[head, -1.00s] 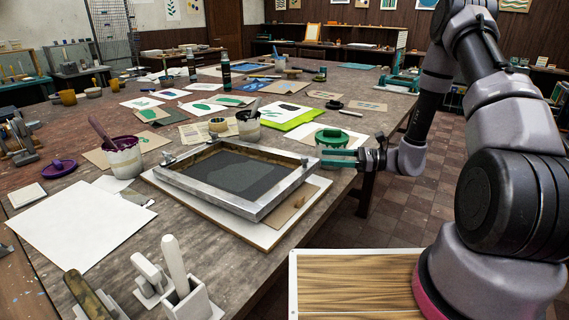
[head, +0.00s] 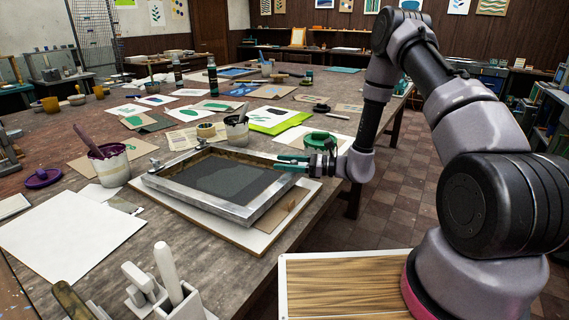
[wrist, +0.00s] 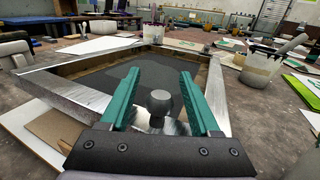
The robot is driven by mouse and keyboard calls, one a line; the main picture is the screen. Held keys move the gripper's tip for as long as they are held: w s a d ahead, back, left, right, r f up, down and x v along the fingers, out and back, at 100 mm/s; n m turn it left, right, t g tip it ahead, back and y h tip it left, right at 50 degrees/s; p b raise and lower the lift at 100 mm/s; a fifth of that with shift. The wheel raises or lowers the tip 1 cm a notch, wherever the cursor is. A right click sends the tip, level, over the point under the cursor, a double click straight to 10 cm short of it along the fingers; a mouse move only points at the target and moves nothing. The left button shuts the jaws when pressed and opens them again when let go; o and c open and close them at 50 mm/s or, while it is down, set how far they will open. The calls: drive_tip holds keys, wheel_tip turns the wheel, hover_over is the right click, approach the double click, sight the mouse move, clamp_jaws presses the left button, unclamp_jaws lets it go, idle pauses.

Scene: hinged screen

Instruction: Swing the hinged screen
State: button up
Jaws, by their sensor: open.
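The hinged screen (head: 247,216) is a metal frame with dark grey mesh, lying nearly flat over a white board (head: 232,233) on the table. Hinge clamps (head: 156,163) show at its far left edge. My gripper (head: 285,163) is at the screen's right corner, its teal fingers reaching over the frame. In the wrist view the open fingers (wrist: 155,100) stand on either side of a round grey knob (wrist: 160,102) on the near frame edge (wrist: 176,126). The knob lies between the fingers with gaps visible.
A purple-stained pot (head: 108,166) and a white paper sheet (head: 70,225) lie left of the screen. A pot with a dark rim (head: 237,131) and a green-lidded tub (head: 321,140) stand beyond it. Upright tools (head: 165,285) stand at the front.

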clamp_jaws()
idle(1.4)
